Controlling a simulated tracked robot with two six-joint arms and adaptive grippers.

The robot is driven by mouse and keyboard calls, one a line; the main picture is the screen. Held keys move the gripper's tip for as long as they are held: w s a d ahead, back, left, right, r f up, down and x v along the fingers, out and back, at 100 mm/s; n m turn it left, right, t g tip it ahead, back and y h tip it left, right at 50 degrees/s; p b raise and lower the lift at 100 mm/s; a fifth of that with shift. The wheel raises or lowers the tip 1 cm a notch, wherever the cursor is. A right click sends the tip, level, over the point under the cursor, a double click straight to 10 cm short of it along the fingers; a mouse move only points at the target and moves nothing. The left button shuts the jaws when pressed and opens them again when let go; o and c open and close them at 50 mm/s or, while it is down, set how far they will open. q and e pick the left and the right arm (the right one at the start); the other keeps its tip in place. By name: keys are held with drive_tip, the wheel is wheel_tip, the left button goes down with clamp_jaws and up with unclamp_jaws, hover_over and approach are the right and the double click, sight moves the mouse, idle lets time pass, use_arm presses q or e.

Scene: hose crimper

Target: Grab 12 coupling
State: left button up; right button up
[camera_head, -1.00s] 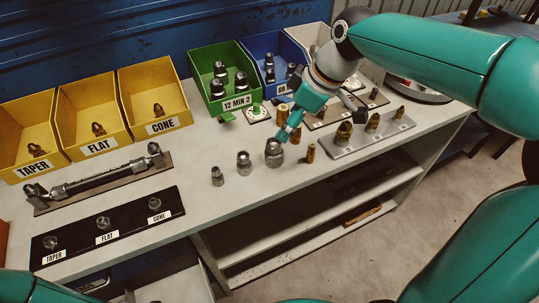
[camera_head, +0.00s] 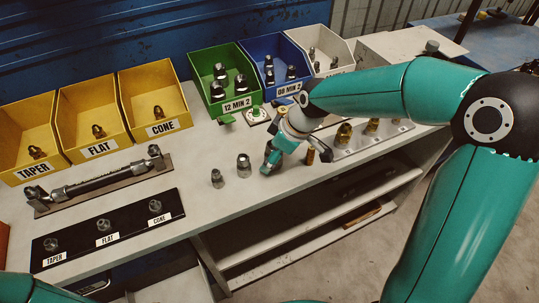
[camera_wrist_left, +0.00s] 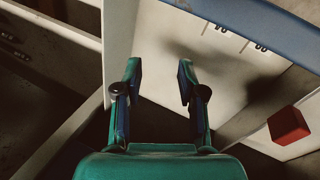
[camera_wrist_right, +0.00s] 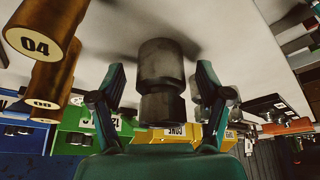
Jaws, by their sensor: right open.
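The largest of three steel couplings (camera_wrist_right: 162,75) stands between the spread fingers of my right gripper (camera_wrist_right: 161,105) in the right wrist view. The fingers appear apart from it, and no size mark shows on it. In the head view my right gripper (camera_head: 272,160) hides this coupling. Two smaller steel couplings (camera_head: 243,165) (camera_head: 217,178) stand to its left on the bench. The green bin marked 12 MIN 2 (camera_head: 221,80) behind holds several steel fittings. My left gripper (camera_wrist_left: 158,95) is open and empty in its wrist view.
Brass cylinders marked 04 (camera_wrist_right: 45,45) and 08 (camera_wrist_right: 54,82) stand near my right gripper. Yellow bins (camera_head: 92,125), a hose on a board (camera_head: 100,185) and a black label strip (camera_head: 108,228) lie left. A grey tray with brass fittings (camera_head: 372,140) is right.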

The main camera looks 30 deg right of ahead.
drive_tip(key=shift+f, duration=0.1)
clamp_jaws()
idle(0.4)
